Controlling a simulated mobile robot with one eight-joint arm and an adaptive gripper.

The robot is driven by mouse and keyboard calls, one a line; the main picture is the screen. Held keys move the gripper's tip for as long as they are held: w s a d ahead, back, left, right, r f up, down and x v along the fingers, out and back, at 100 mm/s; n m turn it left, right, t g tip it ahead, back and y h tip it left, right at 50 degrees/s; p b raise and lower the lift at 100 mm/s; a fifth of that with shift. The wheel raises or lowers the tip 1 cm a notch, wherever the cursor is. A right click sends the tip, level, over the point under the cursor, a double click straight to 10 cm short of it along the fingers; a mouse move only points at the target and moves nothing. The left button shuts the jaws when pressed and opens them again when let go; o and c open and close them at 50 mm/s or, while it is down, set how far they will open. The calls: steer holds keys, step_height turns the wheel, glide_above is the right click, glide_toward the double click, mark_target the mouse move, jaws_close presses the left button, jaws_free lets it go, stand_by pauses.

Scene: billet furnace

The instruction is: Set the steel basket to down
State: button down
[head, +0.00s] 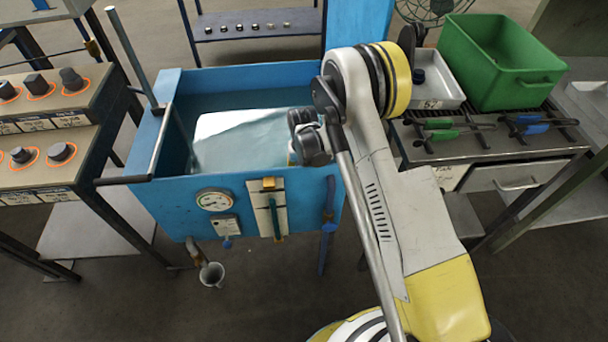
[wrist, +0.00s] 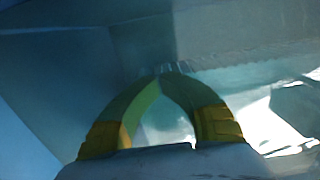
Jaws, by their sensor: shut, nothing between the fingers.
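The blue tank (head: 185,212) stands left of centre in the head view, with greenish water in it. A bright pale patch (head: 240,135) fills much of its inside; I cannot tell whether it is glare or the basket. No clear outline of the steel basket shows. A grey steel rod with a bent bar (head: 160,140) rises at the tank's left edge, with a horizontal end (head: 122,181) outside. In the wrist view my gripper (wrist: 168,72) has its fingertips together and empty, inside or over the tank. My arm hides it in the head view.
Left stands a bench with dark knobs (head: 58,152). Right is a bench with a green bin (head: 500,62), a grey tray (head: 440,88) and green-handled and blue-handled tongs (head: 440,130). A gauge (head: 214,200) is on the tank's front. A cup (head: 212,274) hangs below.

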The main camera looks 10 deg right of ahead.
steer(key=shift+w+f, duration=0.1)
steer(key=shift+w, duration=0.05)
step_height(320, 180, up, 14)
steer(key=p, duration=0.6)
steer(key=s+d+r+t, duration=0.2)
steer(key=s+d+r, duration=0.15)
steer(key=r, duration=0.75)
steer(key=s+d+r+t, duration=0.15)
steer(key=s+r, duration=0.35)
steer(key=r, duration=0.7)
steer(key=s+d+r+t, duration=0.2)
steer(key=s+r, duration=0.1)
steer(key=s, duration=0.6)
steer(key=s+d+r+t, duration=0.1)
steer(key=s+d+r, duration=0.1)
steer(key=s, duration=0.8)
steer(key=shift+d+r+t, duration=0.3)
steer(key=shift+r+t, duration=0.05)
steer(key=shift+r, duration=0.15)
